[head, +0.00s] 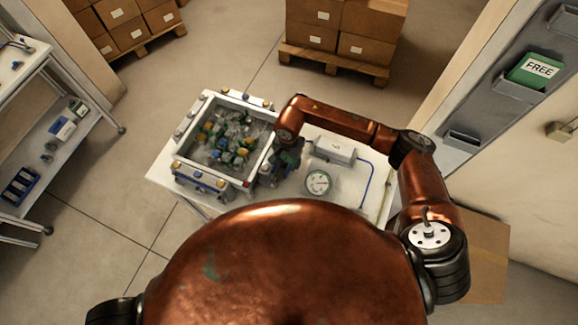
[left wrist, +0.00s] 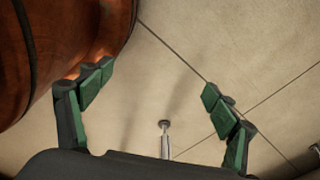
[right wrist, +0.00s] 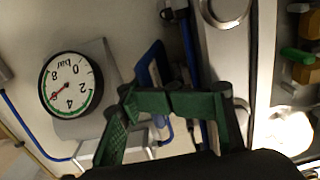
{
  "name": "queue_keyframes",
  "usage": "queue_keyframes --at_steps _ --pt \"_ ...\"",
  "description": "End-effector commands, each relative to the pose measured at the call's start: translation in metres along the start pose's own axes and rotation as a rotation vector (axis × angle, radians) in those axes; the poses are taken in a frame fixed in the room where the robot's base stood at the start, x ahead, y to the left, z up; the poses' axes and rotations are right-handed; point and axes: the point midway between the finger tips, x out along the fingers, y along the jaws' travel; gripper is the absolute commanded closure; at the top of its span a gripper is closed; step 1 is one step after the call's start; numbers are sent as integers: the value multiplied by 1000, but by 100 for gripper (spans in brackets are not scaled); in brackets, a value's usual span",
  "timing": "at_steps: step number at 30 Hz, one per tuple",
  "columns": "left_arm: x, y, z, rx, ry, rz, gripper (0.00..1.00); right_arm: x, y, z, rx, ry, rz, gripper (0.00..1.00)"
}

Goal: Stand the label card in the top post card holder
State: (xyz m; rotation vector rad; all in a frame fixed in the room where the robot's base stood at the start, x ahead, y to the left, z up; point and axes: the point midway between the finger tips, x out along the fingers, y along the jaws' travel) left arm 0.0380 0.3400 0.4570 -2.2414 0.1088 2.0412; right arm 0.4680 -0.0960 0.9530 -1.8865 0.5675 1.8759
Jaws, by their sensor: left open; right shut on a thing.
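A green card marked FREE (head: 535,70) stands in a holder (head: 517,88) on the grey post panel at the right. The top holder (head: 566,20) is partly cut off by the frame edge and shows no card. My right gripper (head: 288,158) is low over the white table, between the crate and the gauge. My left gripper (left wrist: 162,88) is open and empty above the floor.
The white table (head: 345,197) bears a crate (head: 180,160) of mixed small items, a round gauge (head: 319,182), a grey box (head: 335,150) and a blue hose. A lower holder (head: 463,138) is empty. Shelves (head: 75,130) stand left; cartons on pallets (head: 335,62) stand behind.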

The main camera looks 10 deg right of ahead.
Motion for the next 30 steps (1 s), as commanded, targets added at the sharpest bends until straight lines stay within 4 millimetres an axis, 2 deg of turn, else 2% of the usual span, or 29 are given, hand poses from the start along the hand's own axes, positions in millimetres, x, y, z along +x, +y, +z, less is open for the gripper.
queue_keyframes --at_steps 1,5,8,16,21,30 --pt "2 0 0 0 0 0 19 10 4 1 4 1 11 98" --pt "3 0 -1 0 1 0 19 6 4 0 3 2 10 98" --pt "6 0 -1 0 2 0 19 -6 3 -1 2 4 7 100" --pt "18 0 -11 2 16 -1 19 -62 2 -2 2 5 4 100" --pt "22 0 -8 2 12 0 19 -87 1 -1 1 3 4 100" --pt "23 0 -4 1 8 0 19 -98 1 0 1 0 5 100"
